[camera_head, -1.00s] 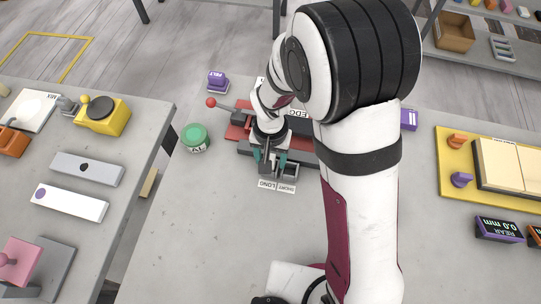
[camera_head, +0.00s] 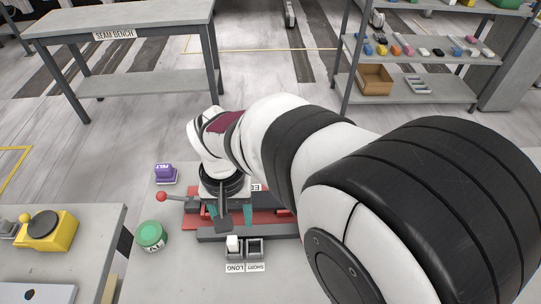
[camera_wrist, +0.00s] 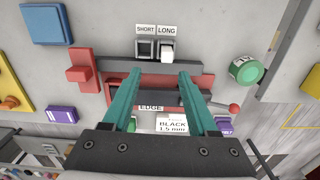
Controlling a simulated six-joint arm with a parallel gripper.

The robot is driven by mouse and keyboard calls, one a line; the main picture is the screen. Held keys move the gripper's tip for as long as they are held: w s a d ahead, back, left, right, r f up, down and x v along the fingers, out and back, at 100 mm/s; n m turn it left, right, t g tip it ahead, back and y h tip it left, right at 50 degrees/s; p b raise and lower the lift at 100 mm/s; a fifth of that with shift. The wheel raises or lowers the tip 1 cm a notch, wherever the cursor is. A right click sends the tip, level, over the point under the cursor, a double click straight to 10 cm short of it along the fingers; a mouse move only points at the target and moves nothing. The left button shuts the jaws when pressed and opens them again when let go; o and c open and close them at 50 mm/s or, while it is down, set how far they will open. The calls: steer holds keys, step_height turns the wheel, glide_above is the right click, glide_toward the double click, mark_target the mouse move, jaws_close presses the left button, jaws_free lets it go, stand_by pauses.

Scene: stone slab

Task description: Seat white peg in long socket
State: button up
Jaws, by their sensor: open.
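The white peg (camera_head: 233,243) stands upright in the socket behind the LONG label (camera_head: 236,268). It also shows in the wrist view (camera_wrist: 168,53), with its top above the socket rim; how deep it sits I cannot tell. The short socket (camera_head: 255,248) beside it is empty, and it shows dark in the wrist view (camera_wrist: 146,48). My gripper (camera_wrist: 160,73) is open, with its two teal fingers apart and nothing between them. It is clear of the peg, above the red and grey fixture (camera_wrist: 150,88).
A red-knobbed lever (camera_head: 162,197) sticks out at the fixture's left. A green round tin (camera_head: 151,236) and a purple FELT block (camera_head: 166,174) stand to the left. The yellow device (camera_head: 48,231) is on a separate bench.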

steer(key=s+d+r+m, duration=0.2)
steer(key=s+d, duration=0.4)
steer(key=s, duration=0.1)
steer(key=s+d+r+m+y, duration=0.1)
steer(key=s+d+r+m, duration=0.1)
steer(key=s+d, duration=0.4)
steer(key=shift+s+d+r+m+y, duration=0.25)
steer(key=shift+s+m, duration=0.35)
steer(key=shift+s, duration=0.65)
steer(key=shift+a, duration=0.15)
